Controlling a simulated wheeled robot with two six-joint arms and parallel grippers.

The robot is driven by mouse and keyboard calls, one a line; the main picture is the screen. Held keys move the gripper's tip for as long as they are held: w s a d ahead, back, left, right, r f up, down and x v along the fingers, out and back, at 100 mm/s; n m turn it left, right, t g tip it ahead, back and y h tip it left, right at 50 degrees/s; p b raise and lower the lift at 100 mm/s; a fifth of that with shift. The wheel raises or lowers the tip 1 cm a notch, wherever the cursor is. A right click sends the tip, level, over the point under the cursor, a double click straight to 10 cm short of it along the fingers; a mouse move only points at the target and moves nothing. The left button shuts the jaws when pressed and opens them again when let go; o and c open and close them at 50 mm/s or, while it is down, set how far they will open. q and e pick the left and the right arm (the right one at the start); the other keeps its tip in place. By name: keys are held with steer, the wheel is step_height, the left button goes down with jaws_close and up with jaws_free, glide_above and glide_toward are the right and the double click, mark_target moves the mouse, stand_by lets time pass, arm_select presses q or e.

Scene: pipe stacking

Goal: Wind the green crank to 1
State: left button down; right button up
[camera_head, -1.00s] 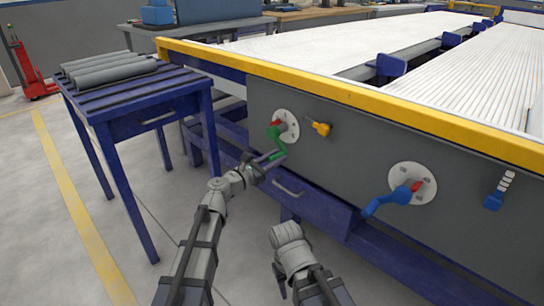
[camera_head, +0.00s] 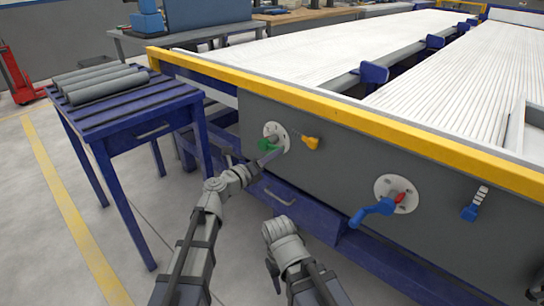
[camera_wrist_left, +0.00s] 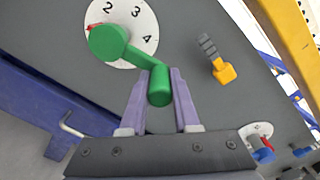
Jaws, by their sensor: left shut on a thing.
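The green crank (camera_head: 266,145) is on a white dial (camera_head: 276,132) on the grey front panel of the long machine. In the left wrist view its round hub (camera_wrist_left: 107,42) covers the dial's lower left, and its arm runs to the lower right to the handle (camera_wrist_left: 160,87). The numbers 2, 3 and 4 show; 1 is not visible. A bit of red pointer shows at the hub's left edge. My left gripper (camera_wrist_left: 158,100) is shut on the handle, one finger on each side. My right arm shows at the bottom centre of the head view; its fingers do not show.
A yellow-orange lever (camera_head: 311,142) sits right of the green dial. A blue crank (camera_head: 374,210) is on another dial further right, with a blue switch (camera_head: 470,212) beyond. A blue table (camera_head: 128,113) with grey pipes (camera_head: 100,84) stands left. A drawer handle is below the green dial.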

arm_select(q)
steer(key=shift+w+a+r+n+p, duration=0.15)
steer(key=shift+r+n+p, duration=0.45)
steer(key=shift+r+n, duration=0.4)
steer(key=shift+w+a+r+n+p, duration=0.15)
steer(key=shift+n+p, duration=0.1)
steer(key=shift+n, duration=0.3)
steer(key=shift+w+r+n+p, duration=0.1)
steer(key=shift+r+n+p, duration=0.1)
steer(key=shift+n, duration=0.35)
steer(key=c, duration=0.6)
jaws_free()
steer(key=shift+c, duration=0.2)
steer(key=shift+s+a, duration=0.1)
steer(key=v, duration=0.7)
steer(key=shift+s+a, duration=0.25)
